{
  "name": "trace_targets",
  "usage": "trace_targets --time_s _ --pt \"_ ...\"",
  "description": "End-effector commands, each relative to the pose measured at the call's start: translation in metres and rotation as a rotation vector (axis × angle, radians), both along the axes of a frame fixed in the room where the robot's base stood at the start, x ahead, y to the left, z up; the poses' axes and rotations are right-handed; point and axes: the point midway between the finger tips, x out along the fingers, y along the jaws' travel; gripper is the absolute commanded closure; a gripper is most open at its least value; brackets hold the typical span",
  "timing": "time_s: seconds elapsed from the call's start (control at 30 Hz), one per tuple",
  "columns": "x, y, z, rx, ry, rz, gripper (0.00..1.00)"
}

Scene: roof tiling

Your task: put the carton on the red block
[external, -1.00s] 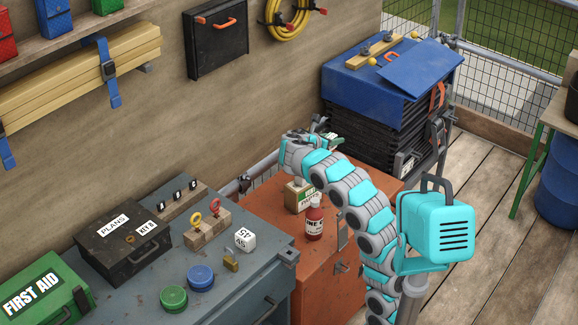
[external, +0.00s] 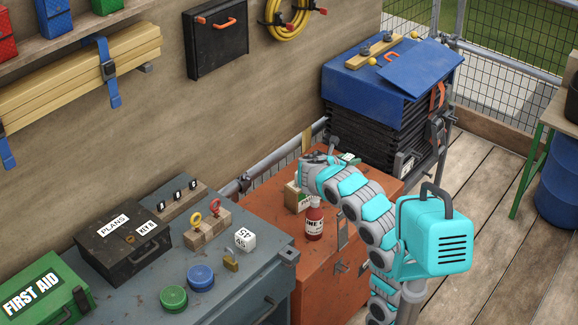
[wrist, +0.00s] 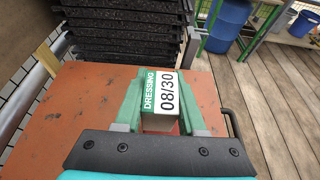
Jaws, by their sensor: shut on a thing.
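The carton (wrist: 161,95), white and green with "DRESSING 08/30" on it, sits between the two green jaws of my gripper (wrist: 160,105) in the wrist view. My gripper is shut on it. The cabinet's top (wrist: 85,110) lies beneath the carton in the wrist view. I cannot tell whether the carton touches it. My arm hides part of the cabinet.
A black stack under a blue cover (external: 345,82) stands behind. The grey cabinet (external: 240,285) at left holds several objects.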

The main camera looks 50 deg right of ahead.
Motion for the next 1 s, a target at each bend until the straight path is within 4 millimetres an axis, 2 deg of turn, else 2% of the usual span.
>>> trace_targets --time_s 0.27,0.63,0.67,0.9,1.0 --pt "0.001 0.000 -0.033 -0.001 0.001 0.001 1.00" --pt "0.001 0.000 -0.037 0.000 0.001 0.001 1.00" --pt "0.001 0.000 -0.037 0.000 0.001 0.001 0.60" --pt "0.001 0.000 -0.037 0.000 0.000 0.001 0.33" --pt "0.001 0.000 -0.037 0.000 0.000 0.001 0.31"
